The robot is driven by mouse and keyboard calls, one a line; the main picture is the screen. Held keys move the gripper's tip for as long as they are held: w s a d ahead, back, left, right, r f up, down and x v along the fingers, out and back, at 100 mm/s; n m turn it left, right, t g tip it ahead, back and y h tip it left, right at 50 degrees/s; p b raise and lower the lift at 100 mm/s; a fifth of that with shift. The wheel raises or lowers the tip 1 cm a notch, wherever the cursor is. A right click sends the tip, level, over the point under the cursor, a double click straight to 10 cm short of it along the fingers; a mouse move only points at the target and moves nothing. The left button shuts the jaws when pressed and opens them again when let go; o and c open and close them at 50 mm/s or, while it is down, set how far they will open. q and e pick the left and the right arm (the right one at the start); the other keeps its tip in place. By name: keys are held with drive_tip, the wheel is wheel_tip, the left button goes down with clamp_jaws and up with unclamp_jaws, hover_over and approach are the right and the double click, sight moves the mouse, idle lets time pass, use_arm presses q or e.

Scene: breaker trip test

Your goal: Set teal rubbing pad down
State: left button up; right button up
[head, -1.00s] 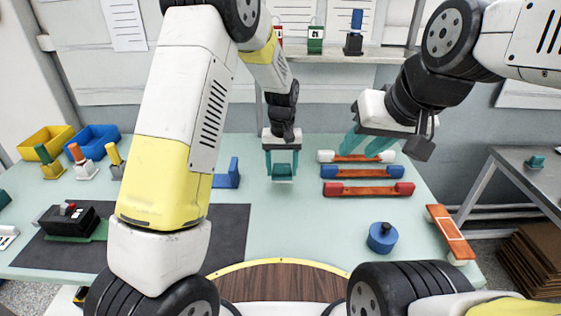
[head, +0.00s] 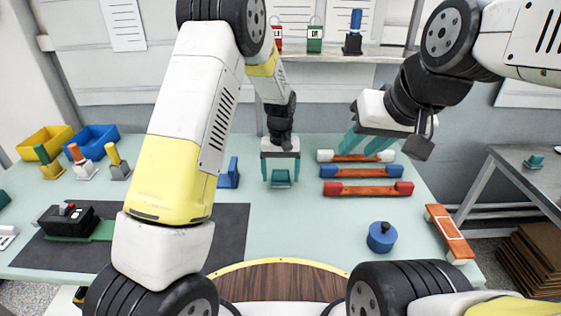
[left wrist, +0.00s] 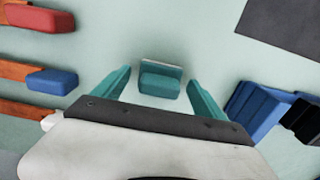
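The teal rubbing pad (head: 281,177) is a small block standing on the pale green table, near its middle. It also shows in the left wrist view (left wrist: 160,84), between the fingertips, with a pale strip along its far edge. My left gripper (head: 280,177) points down over the pad. Its teal fingers are spread to either side, with a gap between each finger and the pad in the left wrist view. My right gripper (head: 364,146) hangs over the far right of the table, its teal fingers apart and no held object visible.
Several orange bars lie at the right, including a blue-ended one (head: 367,172) and a red-ended one (head: 368,189). A blue bracket (head: 230,174) stands left of the pad. A blue round weight (head: 382,237) sits nearer. A dark mat (head: 228,235) lies left.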

sight(280, 171)
use_arm(q)
wheel_tip(280, 171, up, 12)
drive_tip(key=s+a+r+t+h, duration=0.1)
drive_tip(key=s+a+r, duration=0.4)
drive_tip(key=s+r, duration=0.15)
drive_tip(key=s+a+r+t+h, duration=0.1)
drive_tip(key=s+a+r+t, duration=0.1)
drive_tip(key=s+a+r, duration=0.4)
drive_tip(key=s+a+r+t, duration=0.1)
drive_tip(key=s, duration=0.6)
drive_tip(key=s+a+r+t, duration=0.2)
drive_tip(key=s, duration=0.5)
drive_tip(key=shift+r+m, duration=0.15)
drive_tip(key=shift+m, duration=0.15)
